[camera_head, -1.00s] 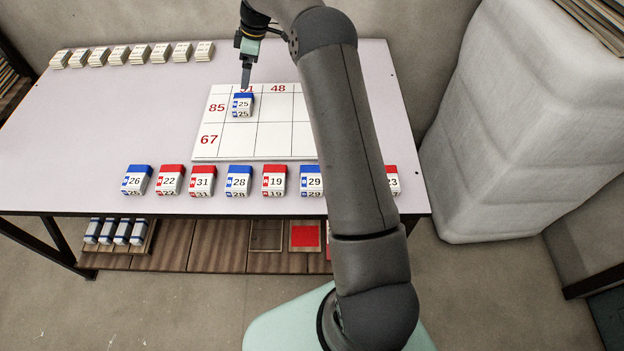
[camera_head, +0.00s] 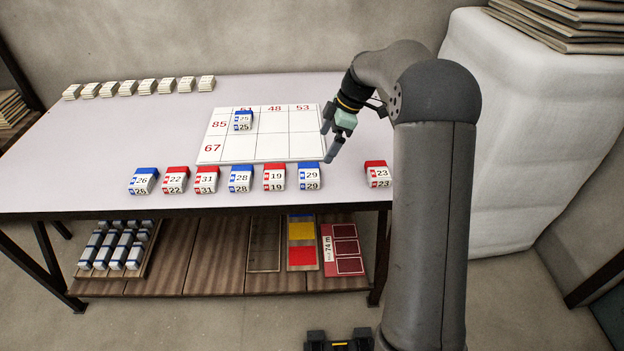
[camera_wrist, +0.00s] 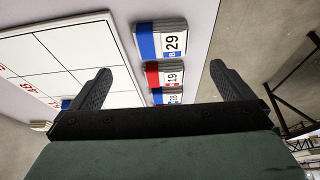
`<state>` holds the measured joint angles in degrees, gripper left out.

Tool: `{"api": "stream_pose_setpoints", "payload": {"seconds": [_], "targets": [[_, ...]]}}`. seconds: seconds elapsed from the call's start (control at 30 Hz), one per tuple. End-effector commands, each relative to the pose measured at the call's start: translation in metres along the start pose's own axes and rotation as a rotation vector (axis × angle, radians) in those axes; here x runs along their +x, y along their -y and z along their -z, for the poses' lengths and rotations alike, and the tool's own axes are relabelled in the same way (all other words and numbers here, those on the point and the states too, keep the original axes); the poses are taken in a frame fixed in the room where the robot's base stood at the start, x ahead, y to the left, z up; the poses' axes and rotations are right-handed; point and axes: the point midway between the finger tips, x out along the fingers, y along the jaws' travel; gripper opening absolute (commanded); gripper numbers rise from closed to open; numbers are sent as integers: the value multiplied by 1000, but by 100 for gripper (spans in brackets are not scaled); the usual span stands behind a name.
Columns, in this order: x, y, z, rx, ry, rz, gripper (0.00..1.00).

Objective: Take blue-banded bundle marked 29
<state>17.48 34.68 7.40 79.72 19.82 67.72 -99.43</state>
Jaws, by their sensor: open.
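The blue-banded bundle marked 29 (camera_head: 309,179) lies on the table in front of the grid board, at the right end of a group of bundles. It also shows in the wrist view (camera_wrist: 161,41), ahead of my fingers and between their lines. My gripper (camera_head: 334,152) is above the table, just up and right of this bundle in the head view. In the wrist view my gripper (camera_wrist: 165,85) has its two fingers spread apart with nothing held between them.
Beside 29 is red bundle 19 (camera_head: 274,179), then blue 28 (camera_head: 240,180) and others leftward. Red bundle 23 (camera_head: 378,176) lies apart at right. The white grid board (camera_head: 272,150) holds blue bundle 25 (camera_head: 242,121). Small pale stacks (camera_head: 125,89) line the back edge.

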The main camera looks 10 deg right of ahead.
Motion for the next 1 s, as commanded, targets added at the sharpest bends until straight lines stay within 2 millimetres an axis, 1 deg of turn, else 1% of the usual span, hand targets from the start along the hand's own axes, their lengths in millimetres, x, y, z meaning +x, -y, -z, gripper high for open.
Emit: {"api": "stream_pose_setpoints", "payload": {"seconds": [0.03, 0.2, 0.3, 0.57, 0.83, 0.9, 1.0], "targets": [[13, 1, 0, -1, 0, 5, 100], [45, 1, 1, 1, 0, 3, 100], [56, 0, 0, 1, 0, 1, 100], [71, 1, 1, 0, 0, 2, 100], [110, 1, 2, 2, 0, 2, 100], [114, 1, 2, 1, 0, 0, 100], [114, 1, 2, 1, 0, -1, 100]]}}
